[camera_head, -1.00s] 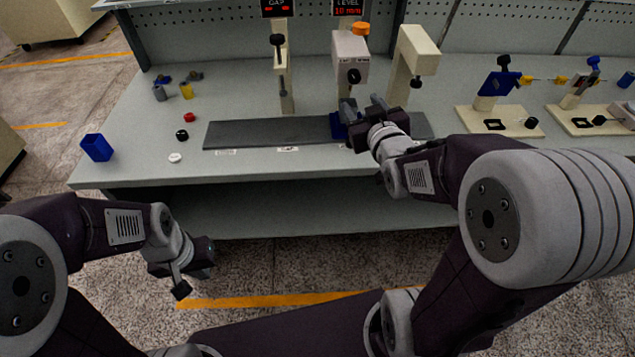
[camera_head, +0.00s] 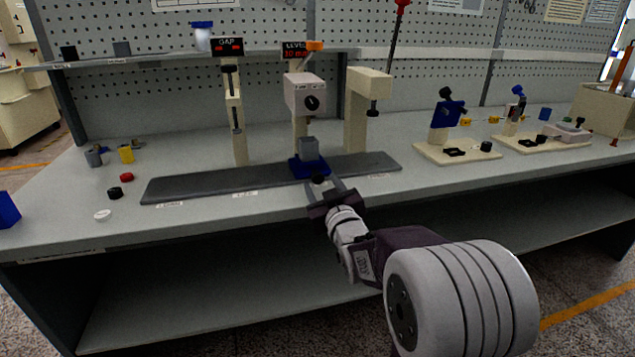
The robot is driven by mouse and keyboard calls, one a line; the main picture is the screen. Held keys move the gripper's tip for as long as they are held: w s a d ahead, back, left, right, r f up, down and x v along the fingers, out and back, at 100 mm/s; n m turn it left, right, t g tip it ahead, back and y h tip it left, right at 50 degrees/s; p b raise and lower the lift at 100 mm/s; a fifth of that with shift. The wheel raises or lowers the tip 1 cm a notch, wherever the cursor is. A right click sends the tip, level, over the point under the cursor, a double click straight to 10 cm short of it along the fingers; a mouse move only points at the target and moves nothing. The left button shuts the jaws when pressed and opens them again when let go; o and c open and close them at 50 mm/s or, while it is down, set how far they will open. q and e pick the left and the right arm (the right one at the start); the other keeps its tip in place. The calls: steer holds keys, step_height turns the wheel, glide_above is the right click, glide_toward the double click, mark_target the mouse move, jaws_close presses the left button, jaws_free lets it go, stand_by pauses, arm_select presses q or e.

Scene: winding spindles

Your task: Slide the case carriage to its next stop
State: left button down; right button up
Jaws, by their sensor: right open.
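The case carriage, a blue base (camera_head: 297,168) carrying a grey block (camera_head: 309,149), sits on the dark grey track (camera_head: 215,184) below the LEVEL station (camera_head: 305,95). A small black knob (camera_head: 318,179) is at its front. My right gripper (camera_head: 332,186) is open in front of the carriage, its fingers spread near the knob. I cannot tell whether a finger touches the knob. The track carries small white labels along its front edge. My left gripper is out of view.
The GAP post (camera_head: 235,120) stands left of the carriage and a cream arch (camera_head: 358,115) stands right, both behind the track. Red, black and white caps (camera_head: 103,215) lie left of the track. Two cream fixtures (camera_head: 457,152) stand farther right. The bench front is mostly clear.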

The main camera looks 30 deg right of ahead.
mark_target(318, 179)
steer(key=x, duration=0.4)
steer(key=shift+w, duration=0.15)
jaws_close()
stand_by(1.2)
